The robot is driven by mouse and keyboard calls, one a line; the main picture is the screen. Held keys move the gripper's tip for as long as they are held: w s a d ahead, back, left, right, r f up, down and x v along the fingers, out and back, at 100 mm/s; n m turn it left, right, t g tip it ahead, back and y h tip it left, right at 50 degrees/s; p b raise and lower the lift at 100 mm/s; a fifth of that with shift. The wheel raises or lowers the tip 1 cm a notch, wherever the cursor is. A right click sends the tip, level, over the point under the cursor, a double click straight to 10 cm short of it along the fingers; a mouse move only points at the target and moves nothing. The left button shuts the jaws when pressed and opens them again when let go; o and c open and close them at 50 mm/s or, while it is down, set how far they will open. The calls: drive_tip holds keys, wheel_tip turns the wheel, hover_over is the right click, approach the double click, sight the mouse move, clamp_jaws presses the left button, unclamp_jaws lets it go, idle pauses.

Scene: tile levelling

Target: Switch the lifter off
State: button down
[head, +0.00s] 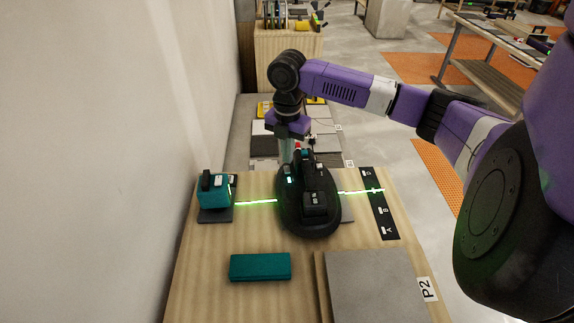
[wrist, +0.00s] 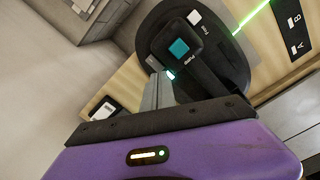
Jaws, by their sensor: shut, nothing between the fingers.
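The lifter (head: 308,205) is a black oval device with a raised handle, resting on the wooden bench over a grey tile whose edge shows at its right. A small pale cyan light shines on its left side. My gripper (head: 287,155) is shut and empty, pointing down at the lifter's far side. In the wrist view its fingertips (wrist: 157,75) are just beside the teal button; contact cannot be told.
A teal laser box (head: 212,194) at the left casts a green line across the bench. A black strip marked with letters (head: 379,205) lies at the right. A teal block (head: 260,267) and a grey slab (head: 375,285) by a P2 label lie in front. A wall bounds the left.

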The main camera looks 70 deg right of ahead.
sight(288, 171)
wheel_tip(288, 171, up, 4)
drive_tip(key=p, duration=0.3)
idle(0.7)
